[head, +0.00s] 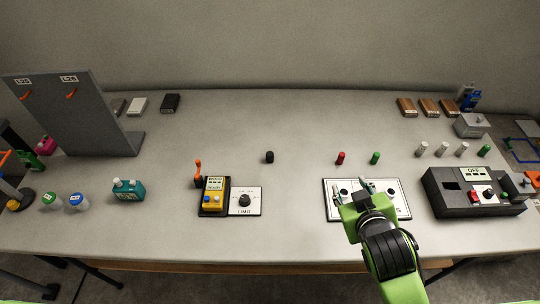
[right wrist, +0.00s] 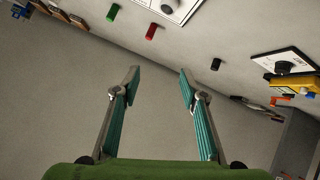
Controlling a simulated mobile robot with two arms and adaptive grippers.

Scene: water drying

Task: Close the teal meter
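The teal meter (head: 128,190) stands on the left part of the table. It is a small teal box with a white label on its front and small knobs on top; whether any lid or cover on it is open is too small to tell. My right gripper (head: 374,188) is above the white panel at the right centre, far to the right of the teal meter. In the right wrist view it (right wrist: 148,82) is open, with nothing between its fingers. My left gripper is not in view.
A yellow meter (head: 213,196) and a LIMIT dial plate (head: 246,201) lie between the teal meter and my right gripper. The white panel (head: 333,208) is under the gripper. Two round jars (head: 77,203) (head: 51,202) stand left of the teal meter, and a grey upright board (head: 80,115) behind it.

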